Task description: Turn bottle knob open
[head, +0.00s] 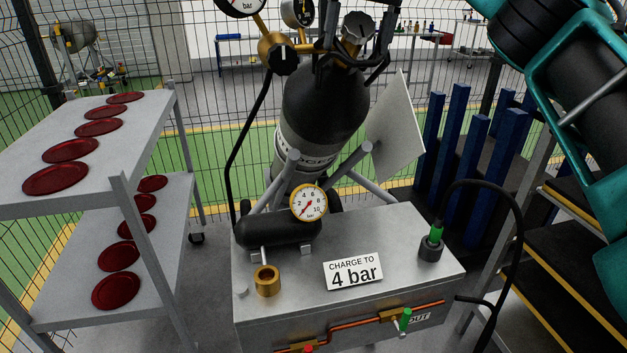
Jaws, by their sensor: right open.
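The dark gas bottle (318,110) stands tilted in a metal frame behind the bench unit. A dark knob (358,28) is at its top. Black finger-like parts of my right gripper (350,47) show at the top edge, close around the bottle's neck and knob; it is open. Whether it touches the knob cannot be told. A brass regulator with a black knob (279,57) and gauges (298,10) sits left of the bottle top. My left gripper is not in view.
The grey bench unit (400,235) carries a pressure gauge (309,203), a "CHARGE TO 4 bar" sign (353,272) and a green-topped hose fitting (432,243). A shelf cart (150,115) with red discs stands left. Blue posts (455,120) and a stepped rack (560,250) stand right.

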